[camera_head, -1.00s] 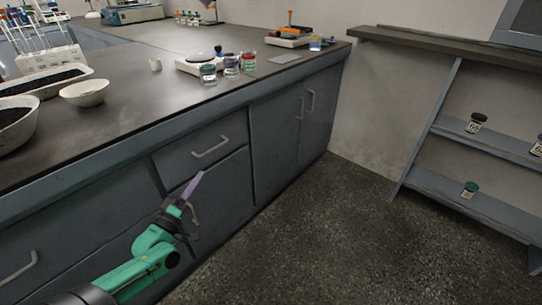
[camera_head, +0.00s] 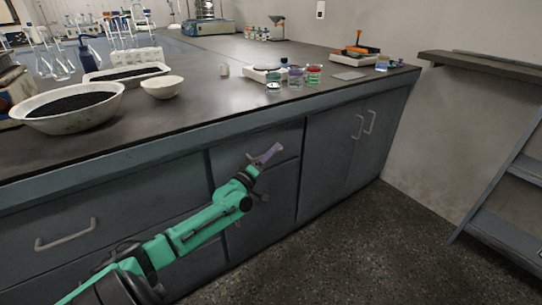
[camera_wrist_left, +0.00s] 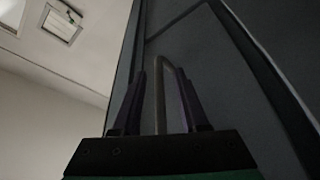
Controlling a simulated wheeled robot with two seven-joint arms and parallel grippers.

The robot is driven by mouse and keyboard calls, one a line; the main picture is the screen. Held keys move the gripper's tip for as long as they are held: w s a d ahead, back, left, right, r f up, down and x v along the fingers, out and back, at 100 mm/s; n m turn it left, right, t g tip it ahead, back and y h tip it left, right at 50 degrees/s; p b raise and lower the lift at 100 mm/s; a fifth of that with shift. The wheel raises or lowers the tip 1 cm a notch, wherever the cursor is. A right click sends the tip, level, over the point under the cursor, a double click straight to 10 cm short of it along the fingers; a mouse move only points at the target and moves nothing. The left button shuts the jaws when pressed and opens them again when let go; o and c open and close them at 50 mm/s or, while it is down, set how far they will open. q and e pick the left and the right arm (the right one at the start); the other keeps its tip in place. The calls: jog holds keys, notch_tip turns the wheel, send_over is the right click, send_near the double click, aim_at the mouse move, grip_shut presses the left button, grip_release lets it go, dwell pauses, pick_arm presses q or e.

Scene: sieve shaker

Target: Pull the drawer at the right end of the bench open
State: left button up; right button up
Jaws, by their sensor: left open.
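The drawer (camera_head: 225,165) is a dark grey-blue front under the bench top, left of the double-door cupboard. It looks shut. My left gripper (camera_head: 268,155), on the green arm, is open in front of this drawer and covers its handle in the head view. In the left wrist view, the grey bar handle (camera_wrist_left: 160,92) stands between the two dark fingers of my left gripper (camera_wrist_left: 162,95). The fingers are on either side of the bar, and I cannot tell whether either touches it. My right gripper is not in view.
The bench top (camera_head: 190,115) carries white bowls (camera_head: 70,112), beakers (camera_head: 295,78) and a balance (camera_head: 262,72). The cupboard (camera_head: 345,150) has two upright handles. Another drawer handle (camera_head: 66,235) is at left. The floor (camera_head: 350,250) in front is clear.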

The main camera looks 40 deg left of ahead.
pick_arm(q)
grip_shut()
dwell(1.4)
